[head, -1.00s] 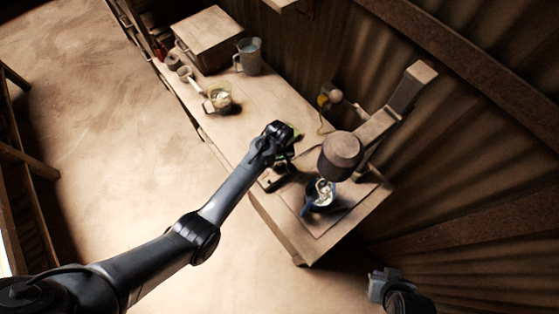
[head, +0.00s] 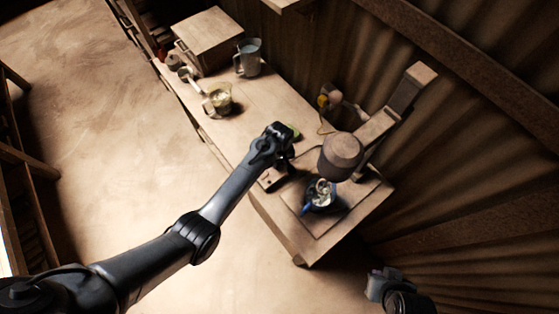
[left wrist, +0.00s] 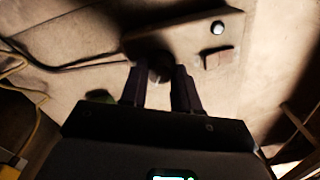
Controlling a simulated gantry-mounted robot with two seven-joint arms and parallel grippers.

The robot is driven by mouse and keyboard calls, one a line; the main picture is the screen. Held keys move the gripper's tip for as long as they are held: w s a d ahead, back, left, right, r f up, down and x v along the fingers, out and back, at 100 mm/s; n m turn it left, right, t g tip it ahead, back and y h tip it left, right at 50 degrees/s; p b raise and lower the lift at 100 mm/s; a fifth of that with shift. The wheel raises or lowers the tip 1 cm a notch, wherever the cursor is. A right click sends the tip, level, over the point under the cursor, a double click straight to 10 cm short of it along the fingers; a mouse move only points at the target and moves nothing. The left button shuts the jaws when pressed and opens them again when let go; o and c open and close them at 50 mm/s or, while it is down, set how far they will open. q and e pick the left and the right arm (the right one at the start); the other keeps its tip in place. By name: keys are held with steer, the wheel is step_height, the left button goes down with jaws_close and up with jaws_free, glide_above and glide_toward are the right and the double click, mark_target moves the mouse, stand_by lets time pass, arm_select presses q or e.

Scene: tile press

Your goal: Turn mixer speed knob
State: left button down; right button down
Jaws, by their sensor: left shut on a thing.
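The mixer stands at the right end of the bench in the head view, its round head (head: 341,152) above a dark bowl (head: 322,207) with pale contents. A small control box (head: 271,179) lies on the bench left of the bowl. In the left wrist view the box (left wrist: 190,34) carries a dark round knob (left wrist: 161,68). My left gripper (head: 283,168) is over the box; its two fingers (left wrist: 161,88) are shut on the knob, which they partly hide. My right gripper (head: 377,284) is apart from the bench at the lower right; its fingers are unclear.
A corrugated wall (head: 460,140) closes the right side.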

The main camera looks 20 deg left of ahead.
arm_select(q)
steer(key=shift+r+m+p, duration=0.15)
steer(key=shift+m+p, duration=0.8)
steer(key=shift+m, duration=0.15)
steer(key=m+p, duration=0.1)
steer(key=m, duration=0.1)
steer(key=shift+m, duration=0.4)
steer(key=m+p, duration=0.1)
steer(key=m, duration=0.1)
steer(key=shift+m, duration=0.3)
steer(key=shift+m+p, duration=0.65)
steer(key=shift+m, duration=1.25)
steer(key=shift+f, duration=0.2)
steer(key=c, duration=0.8)
jaws_free()
